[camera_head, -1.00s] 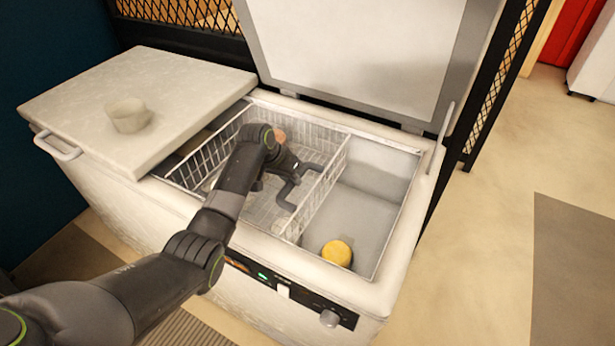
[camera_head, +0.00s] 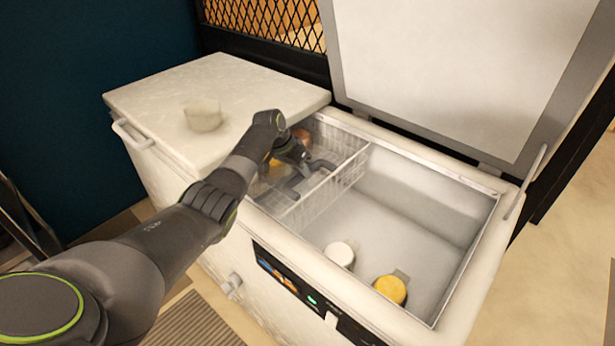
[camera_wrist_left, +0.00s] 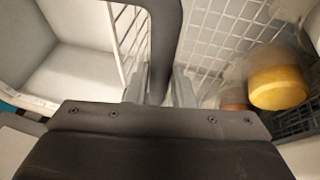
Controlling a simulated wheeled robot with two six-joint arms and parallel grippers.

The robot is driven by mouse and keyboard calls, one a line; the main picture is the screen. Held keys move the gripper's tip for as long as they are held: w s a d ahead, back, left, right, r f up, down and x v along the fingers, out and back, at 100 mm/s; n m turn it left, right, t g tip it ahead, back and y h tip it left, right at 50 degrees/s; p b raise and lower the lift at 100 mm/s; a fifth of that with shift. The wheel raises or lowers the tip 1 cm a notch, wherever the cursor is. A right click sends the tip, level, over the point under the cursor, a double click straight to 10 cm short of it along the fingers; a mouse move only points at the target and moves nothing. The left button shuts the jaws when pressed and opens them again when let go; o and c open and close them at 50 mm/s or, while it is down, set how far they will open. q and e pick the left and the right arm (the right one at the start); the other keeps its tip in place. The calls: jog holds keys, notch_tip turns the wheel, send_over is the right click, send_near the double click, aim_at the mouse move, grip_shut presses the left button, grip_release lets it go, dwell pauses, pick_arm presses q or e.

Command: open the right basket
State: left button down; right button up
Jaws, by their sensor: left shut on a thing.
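The white wire basket (camera_head: 340,181) hangs inside the open chest freezer, at the left of the opening and partly under the lid's left half. Its mesh wall also shows in the wrist view (camera_wrist_left: 215,45). My left gripper (camera_head: 300,168) reaches down into the basket from the left. In the wrist view its fingers (camera_wrist_left: 160,90) are shut on a dark curved handle (camera_wrist_left: 166,35) beside the basket's wall. My arm hides part of the basket's near left side. My right gripper is not in view.
A yellow-topped jar (camera_head: 390,288) and a white-topped jar (camera_head: 340,254) stand on the freezer floor right of the basket. Another yellow-topped item (camera_wrist_left: 278,88) is in the basket. The raised lid (camera_head: 450,70) stands behind. A closed lid (camera_head: 240,95) covers the left.

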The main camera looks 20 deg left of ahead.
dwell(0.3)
pick_arm(q)
jog(key=c, duration=1.3)
grip_release()
jog(key=shift+o, duration=0.2)
jog(key=shift+s+a+r, duration=0.1)
jog(key=shift+a+r, duration=0.1)
jog(key=shift+r, duration=0.3)
jog(key=v, duration=1.6)
jog(key=shift+p, duration=0.3)
jog(key=shift+s+r, duration=0.1)
jog(key=shift+r, duration=0.05)
